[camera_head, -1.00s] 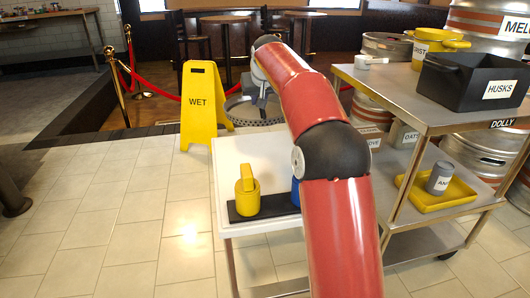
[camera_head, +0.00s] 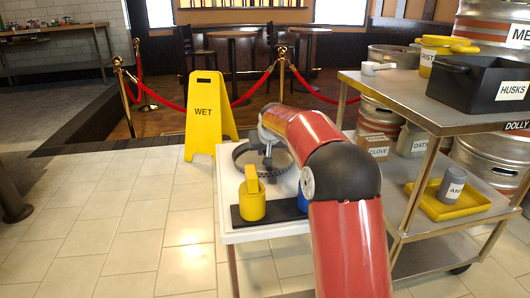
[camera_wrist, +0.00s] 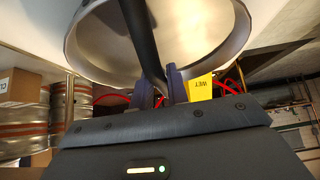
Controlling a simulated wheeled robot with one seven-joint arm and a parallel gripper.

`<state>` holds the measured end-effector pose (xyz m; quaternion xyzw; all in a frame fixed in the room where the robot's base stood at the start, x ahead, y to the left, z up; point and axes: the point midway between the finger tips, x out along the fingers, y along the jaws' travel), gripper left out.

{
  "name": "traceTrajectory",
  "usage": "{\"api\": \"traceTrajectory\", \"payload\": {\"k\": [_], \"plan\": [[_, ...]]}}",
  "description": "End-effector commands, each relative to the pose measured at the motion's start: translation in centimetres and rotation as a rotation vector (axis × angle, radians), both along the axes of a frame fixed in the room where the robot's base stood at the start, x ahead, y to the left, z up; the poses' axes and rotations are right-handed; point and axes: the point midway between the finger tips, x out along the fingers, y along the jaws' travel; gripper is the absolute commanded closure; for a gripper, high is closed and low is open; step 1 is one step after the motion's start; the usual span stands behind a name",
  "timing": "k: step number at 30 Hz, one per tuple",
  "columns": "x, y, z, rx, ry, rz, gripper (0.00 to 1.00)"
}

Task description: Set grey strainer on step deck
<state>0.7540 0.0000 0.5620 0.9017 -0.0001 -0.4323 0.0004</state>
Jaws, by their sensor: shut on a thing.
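The grey strainer (camera_head: 237,157) shows in the head view as a wide round rim over the far part of a low white-topped stand (camera_head: 233,222), which may be the step deck. I cannot tell whether it touches the top. In the wrist view the strainer (camera_wrist: 205,55) is a large round pale metal bowl with a dark handle (camera_wrist: 138,35) running down between my fingers. My gripper (camera_head: 266,146) is shut on that handle, and its fingers also show in the wrist view (camera_wrist: 160,85). My arm covers the right part of the stand.
A yellow WET sign (camera_head: 204,115) is behind left. A steel cart (camera_head: 400,95) with a black HUSKS bin (camera_head: 470,83) is on the right.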

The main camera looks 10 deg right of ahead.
Motion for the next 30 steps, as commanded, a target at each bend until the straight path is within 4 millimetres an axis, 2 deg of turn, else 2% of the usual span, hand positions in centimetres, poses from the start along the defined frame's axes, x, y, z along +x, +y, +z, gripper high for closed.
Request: {"api": "traceTrajectory", "payload": {"k": [7,8,13,23,26,30], "plan": [[0.0,0.0,0.0,-0.001,-0.001,0.001,1.00],[0.0,0.0,-0.1,-0.001,0.001,0.001,0.83],[0.0,0.0,-0.1,-0.001,0.001,0.001,0.62],[-0.1,0.0,0.4,-0.001,-0.001,0.001,0.62],[-0.8,0.0,1.3,-0.001,-0.002,0.001,0.62],[-2.6,0.0,3.6,-0.001,-0.003,0.001,0.62]]}}
